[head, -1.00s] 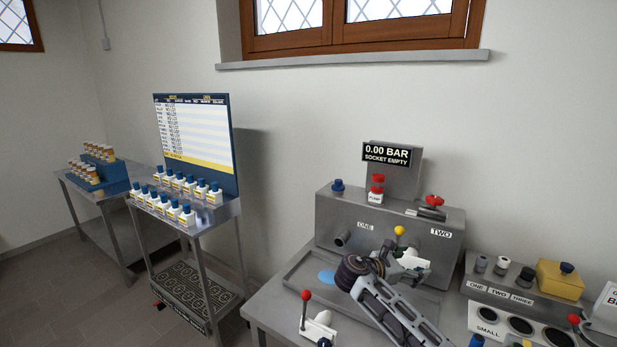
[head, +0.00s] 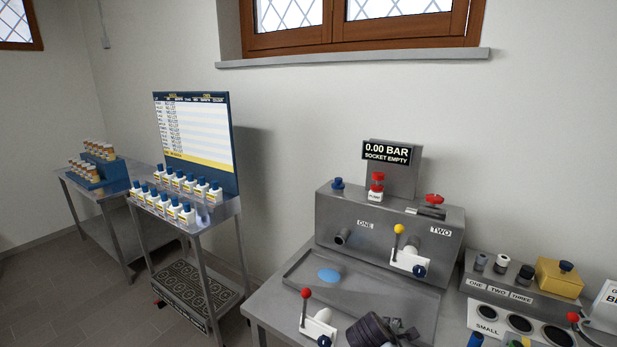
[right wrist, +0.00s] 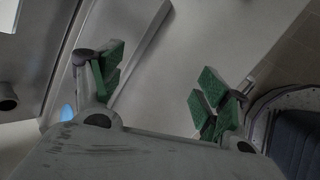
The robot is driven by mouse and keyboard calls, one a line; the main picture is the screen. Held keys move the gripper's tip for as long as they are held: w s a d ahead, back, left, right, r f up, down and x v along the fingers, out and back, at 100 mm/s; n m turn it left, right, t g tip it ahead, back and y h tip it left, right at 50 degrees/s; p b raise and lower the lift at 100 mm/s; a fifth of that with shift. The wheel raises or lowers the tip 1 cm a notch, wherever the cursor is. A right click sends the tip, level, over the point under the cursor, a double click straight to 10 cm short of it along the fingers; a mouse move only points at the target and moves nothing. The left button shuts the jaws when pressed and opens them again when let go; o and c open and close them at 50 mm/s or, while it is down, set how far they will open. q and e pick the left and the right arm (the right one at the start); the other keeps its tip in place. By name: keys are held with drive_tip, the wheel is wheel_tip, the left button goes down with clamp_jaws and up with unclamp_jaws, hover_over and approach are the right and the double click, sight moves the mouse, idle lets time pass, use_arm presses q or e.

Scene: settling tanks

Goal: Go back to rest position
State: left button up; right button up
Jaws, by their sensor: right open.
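My right gripper (head: 397,326) shows at the bottom edge of the head view, over the front of the steel bench, with little of it in frame. In the right wrist view my right gripper (right wrist: 162,85) has its green-padded fingers wide apart with nothing between them. The grey test machine (head: 335,215) stands behind it, with its display (head: 386,153) reading 0.00 BAR and SOCKET EMPTY. The yellow-knobbed lever (head: 399,229) on the machine's front is in plain view, apart from the gripper. My left gripper is not in view.
A red-knobbed lever (head: 306,293) stands at the bench's left front. A rack marked ONE, TWO, THREE (head: 468,285) and a yellow box (head: 559,280) are at the right. A bottle stand (head: 232,208) is at the left.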

drive_tip(key=s+a+f+m+g+y, duration=0.15)
drive_tip(key=s+m+y, duration=0.45)
drive_tip(key=s+m, duration=1.1)
drive_tip(key=s+f+n+g, duration=0.15)
drive_tip(key=s+f, duration=0.25)
drive_tip(key=f, duration=1.3)
drive_tip(key=s+f+n, duration=0.3)
drive_tip(key=f, duration=1.4)
drive_tip(key=s+d+f, duration=0.2)
drive_tip(key=s+f, duration=0.8)
drive_tip(key=s, duration=0.1)
drive_tip(key=s+d+f+g+b, duration=0.1)
drive_tip(key=s+d+f, duration=0.1)
drive_tip(key=s+f, duration=0.9)
drive_tip(key=shift+s+d, duration=0.3)
drive_tip(key=shift+s, duration=0.1)
drive_tip(key=shift+n, duration=0.25)
